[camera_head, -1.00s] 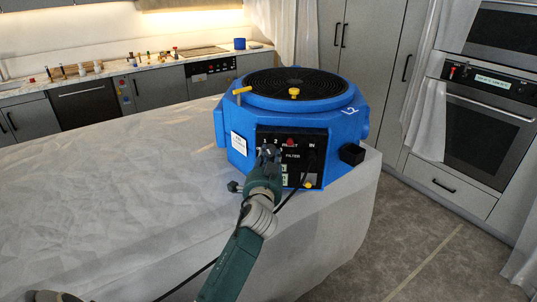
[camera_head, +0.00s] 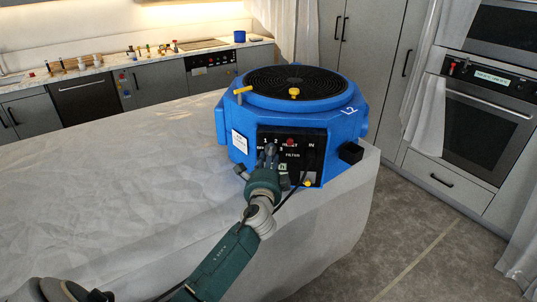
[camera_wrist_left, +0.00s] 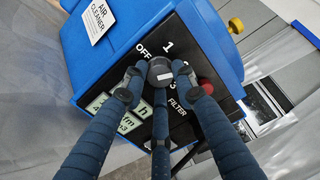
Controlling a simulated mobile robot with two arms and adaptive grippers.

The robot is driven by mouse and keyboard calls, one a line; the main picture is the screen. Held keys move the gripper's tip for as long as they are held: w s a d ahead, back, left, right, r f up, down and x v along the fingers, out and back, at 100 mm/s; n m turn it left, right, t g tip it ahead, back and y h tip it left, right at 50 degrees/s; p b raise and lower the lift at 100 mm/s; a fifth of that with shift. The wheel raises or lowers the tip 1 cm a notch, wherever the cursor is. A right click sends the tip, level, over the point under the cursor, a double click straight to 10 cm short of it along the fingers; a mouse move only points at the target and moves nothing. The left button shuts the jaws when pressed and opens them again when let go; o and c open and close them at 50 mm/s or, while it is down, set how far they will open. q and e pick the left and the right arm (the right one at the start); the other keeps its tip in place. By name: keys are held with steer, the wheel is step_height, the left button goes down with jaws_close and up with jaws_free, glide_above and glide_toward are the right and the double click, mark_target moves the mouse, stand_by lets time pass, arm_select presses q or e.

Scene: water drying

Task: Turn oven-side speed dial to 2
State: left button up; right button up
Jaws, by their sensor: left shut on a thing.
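The blue air cleaner (camera_head: 232,120) stands on the covered table, with a black control panel (camera_head: 318,150) on its front. The left gripper (camera_head: 270,152) is at the panel's left part, its fingers over the speed dial. In the left wrist view the left gripper (camera_wrist_left: 160,78) is shut on the round grey dial (camera_wrist_left: 160,66), with fingers on both sides and one below. A small light mark shows on the dial's face. "OFF" and "1" are readable beside it; the 2 is largely covered by a finger, so the exact setting is hard to tell. The right gripper is out of view.
A red knob (camera_head: 290,142) sits right of the dial, also seen in the left wrist view (camera_wrist_left: 207,87). A black block (camera_head: 351,153) juts from the cleaner's right side. The white-covered table (camera_head: 110,190) is clear on the left. Ovens (camera_head: 480,130) stand at the right.

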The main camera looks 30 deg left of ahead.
arm_select(q)
steer(key=shift+w+d+r+m, duration=0.1)
steer(key=shift+d+m, duration=0.15)
steer(key=shift+m, duration=0.45)
steer(key=o, duration=1.2)
steer(key=shift+d, duration=0.1)
steer(key=v, duration=1.2)
